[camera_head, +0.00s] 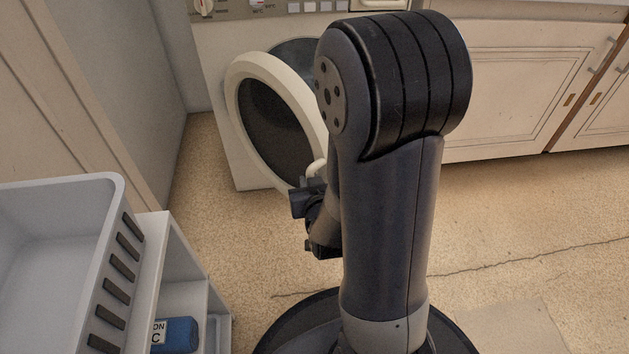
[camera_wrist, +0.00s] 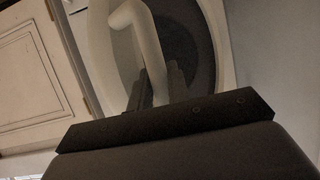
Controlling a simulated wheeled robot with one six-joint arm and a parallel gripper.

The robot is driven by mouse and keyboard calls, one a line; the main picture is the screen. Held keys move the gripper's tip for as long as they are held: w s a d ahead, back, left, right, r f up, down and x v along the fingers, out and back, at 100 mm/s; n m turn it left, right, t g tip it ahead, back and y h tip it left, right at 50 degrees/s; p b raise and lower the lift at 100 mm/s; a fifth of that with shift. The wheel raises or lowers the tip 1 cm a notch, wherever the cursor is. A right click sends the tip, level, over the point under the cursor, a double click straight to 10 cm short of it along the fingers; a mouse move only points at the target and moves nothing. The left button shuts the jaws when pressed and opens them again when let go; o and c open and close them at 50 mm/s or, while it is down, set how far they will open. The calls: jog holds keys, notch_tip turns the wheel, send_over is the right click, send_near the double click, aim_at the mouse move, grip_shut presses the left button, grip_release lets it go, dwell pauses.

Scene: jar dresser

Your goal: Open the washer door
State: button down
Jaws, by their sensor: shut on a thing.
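The washer (camera_head: 212,62) stands against the back wall. Its round door (camera_head: 283,118), with a cream rim and dark glass, is swung partly open and stands out from the front panel. My gripper (camera_head: 309,188) is at the door's lower right edge, partly hidden by my arm. In the wrist view the pale bent door handle (camera_wrist: 149,50) runs down between the dark fingers of my gripper (camera_wrist: 155,88), which are shut on it. The door's rim (camera_wrist: 219,40) and dark glass (camera_wrist: 187,40) lie behind the handle. Much of the washer's front is hidden by my arm.
A white basket (camera_head: 62,240) on a white shelf unit (camera_head: 170,262) stands at the left, with a blue container (camera_head: 178,335) inside the unit. Cream cabinets (camera_head: 510,85) line the back right. The floor (camera_head: 520,220) at the right is clear.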

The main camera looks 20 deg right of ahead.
jog(key=c, duration=1.6)
grip_release()
